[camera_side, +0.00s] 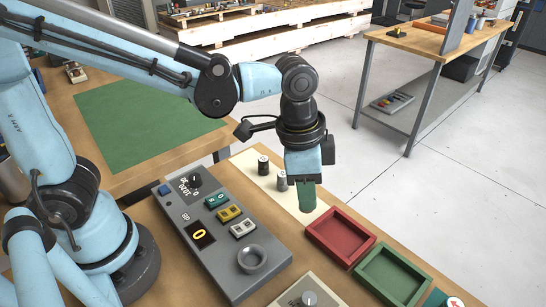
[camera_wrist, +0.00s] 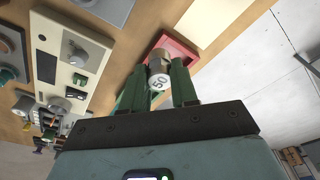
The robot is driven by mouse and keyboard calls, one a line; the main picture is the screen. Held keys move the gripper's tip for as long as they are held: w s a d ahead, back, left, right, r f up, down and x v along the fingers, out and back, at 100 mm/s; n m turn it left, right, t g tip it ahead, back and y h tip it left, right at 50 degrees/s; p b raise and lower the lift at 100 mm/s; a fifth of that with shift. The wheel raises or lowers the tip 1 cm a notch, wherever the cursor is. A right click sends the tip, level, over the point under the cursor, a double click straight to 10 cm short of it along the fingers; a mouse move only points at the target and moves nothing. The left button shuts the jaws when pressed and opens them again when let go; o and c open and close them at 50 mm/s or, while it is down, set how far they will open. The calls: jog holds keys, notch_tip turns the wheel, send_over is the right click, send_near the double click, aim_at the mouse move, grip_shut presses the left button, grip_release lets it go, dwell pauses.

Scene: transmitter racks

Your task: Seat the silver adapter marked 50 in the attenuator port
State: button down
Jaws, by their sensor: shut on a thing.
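The silver adapter marked 50 (camera_wrist: 158,80) is between the green fingers of my gripper (camera_wrist: 159,84) in the wrist view, its marked end facing the camera. My gripper (camera_side: 307,197) is shut on it. In the side view the fingers hide the adapter; they point down over the end of the cream strip near the red tray. A grey panel (camera_side: 212,236) with a dB marking carries a round ring-shaped port (camera_side: 252,258) at its near end, apart from my gripper and to its lower left. I cannot read a label on this port.
Two small cylinders, one dark (camera_side: 263,165) and one silver (camera_side: 281,180), stand on the cream strip (camera_side: 245,158) left of my gripper. A red tray (camera_side: 341,236) and a green tray (camera_side: 394,274) lie to the right. A beige panel with a knob (camera_side: 309,298) is at the front.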

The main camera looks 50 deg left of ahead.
jog(key=s+r+m, duration=0.1)
jog(key=s+m, duration=0.4)
jog(key=s, duration=0.7)
jog(key=shift+n, duration=0.3)
jog(key=shift+w+a+f, duration=0.1)
jog(key=shift+a+f, duration=0.05)
jog(key=shift+f, duration=1)
jog(key=shift+w+a+f, duration=0.1)
jog(key=shift+a+f, duration=0.05)
jog(key=shift+f, duration=1)
jog(key=shift+a+f, duration=0.15)
jog(key=shift+f, duration=1)
jog(key=shift+f, duration=0.15)
jog(key=c, duration=0.9)
grip_release()
jog(key=shift+o, duration=0.2)
